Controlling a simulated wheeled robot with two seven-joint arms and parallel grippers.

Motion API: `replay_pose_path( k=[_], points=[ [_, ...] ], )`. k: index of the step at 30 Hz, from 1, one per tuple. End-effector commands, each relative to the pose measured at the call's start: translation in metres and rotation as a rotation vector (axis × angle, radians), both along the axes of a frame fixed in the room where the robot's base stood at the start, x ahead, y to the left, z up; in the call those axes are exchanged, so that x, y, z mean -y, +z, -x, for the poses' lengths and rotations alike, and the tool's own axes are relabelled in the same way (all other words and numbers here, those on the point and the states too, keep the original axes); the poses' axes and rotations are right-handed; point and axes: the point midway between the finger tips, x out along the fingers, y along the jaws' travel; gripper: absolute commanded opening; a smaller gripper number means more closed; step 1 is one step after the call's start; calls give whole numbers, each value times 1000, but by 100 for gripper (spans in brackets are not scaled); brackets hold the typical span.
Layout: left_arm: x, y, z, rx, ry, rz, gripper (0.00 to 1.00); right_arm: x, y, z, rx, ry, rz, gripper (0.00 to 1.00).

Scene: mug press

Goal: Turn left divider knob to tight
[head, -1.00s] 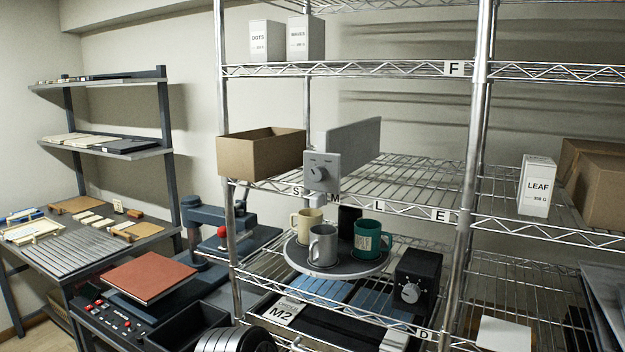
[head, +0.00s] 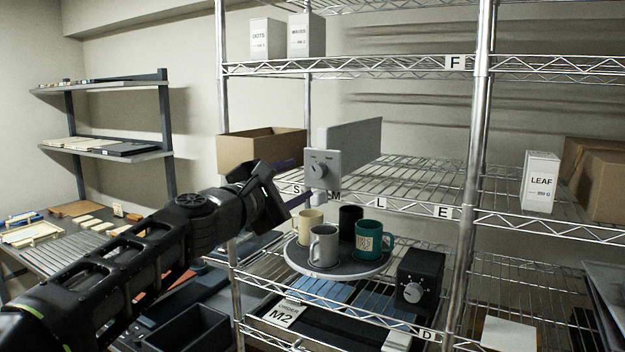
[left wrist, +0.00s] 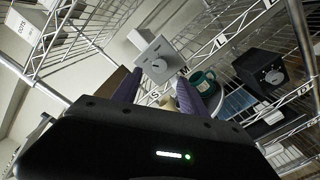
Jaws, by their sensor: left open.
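The left divider is a grey panel (head: 352,143) standing on the middle shelf, with a square control plate (head: 331,165) on its front end. A round knob (head: 320,171) sits on that plate; its marks are too small to read. The plate also shows in the left wrist view (left wrist: 157,59), straight ahead beyond the fingertips. My left gripper (head: 292,182) is open and empty, just left of the plate, its purple fingers pointing toward it. In the left wrist view the gripper (left wrist: 152,88) shows both fingers spread below the knob, apart from it. My right gripper is not in view.
A round tray (head: 300,262) with several mugs sits just below the plate. A black box with a dial (head: 418,280) stands right of it. An open cardboard box (head: 262,150) is behind my left gripper. Shelf posts and wire edges surround the spot.

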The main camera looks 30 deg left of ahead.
Motion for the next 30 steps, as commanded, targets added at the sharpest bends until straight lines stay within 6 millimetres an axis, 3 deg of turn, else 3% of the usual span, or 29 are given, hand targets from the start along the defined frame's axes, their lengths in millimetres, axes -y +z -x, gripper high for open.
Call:
replay_pose_path(
  k=[13, 24, 30],
  points=[
    [-1, -1, -8, -4, 2, 1, 50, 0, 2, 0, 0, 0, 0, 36],
    [-2, -1, -61, -4, 3, 2, 50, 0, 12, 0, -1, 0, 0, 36],
    [-3, -1, -78, -3, 4, 0, 50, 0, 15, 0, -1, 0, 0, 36]
  ],
)
